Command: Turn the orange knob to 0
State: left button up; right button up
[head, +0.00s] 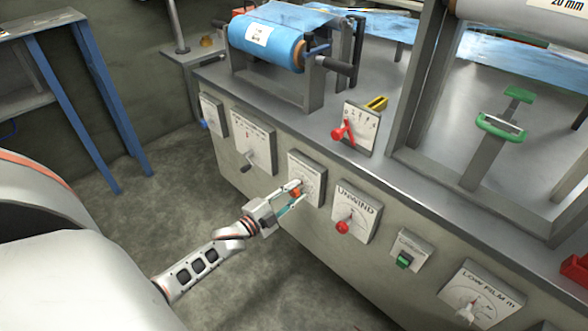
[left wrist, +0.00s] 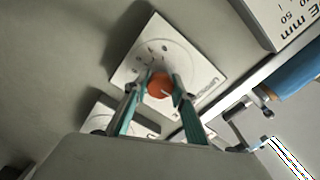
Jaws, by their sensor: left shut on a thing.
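The orange knob (head: 296,192) sits on a white dial plate (head: 308,171) on the front panel of the machine. My left gripper (head: 293,193) is at this plate, with its fingers on either side of the knob, shut on it. In the left wrist view the orange knob (left wrist: 160,87) shows between the two fingertips of my left gripper (left wrist: 155,85), in front of the white dial plate (left wrist: 200,65). The dial's marks are too small and partly covered to read, so the knob's setting cannot be told. My right gripper is not in view.
Right of the dial is an UNWIND plate with a red knob (head: 342,227), then a green switch (head: 404,260) and a LOW FILM dial (head: 482,297). A crank plate (head: 254,140) is on the left. A blue film roll (head: 265,42) stands above. Open floor lies left.

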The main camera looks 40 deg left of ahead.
pick_arm(q)
jog(key=o, duration=1.1)
jog(key=shift+s, duration=0.5)
jog(key=s, duration=0.7)
jog(key=s+a, duration=0.1)
jog(key=s, duration=0.3)
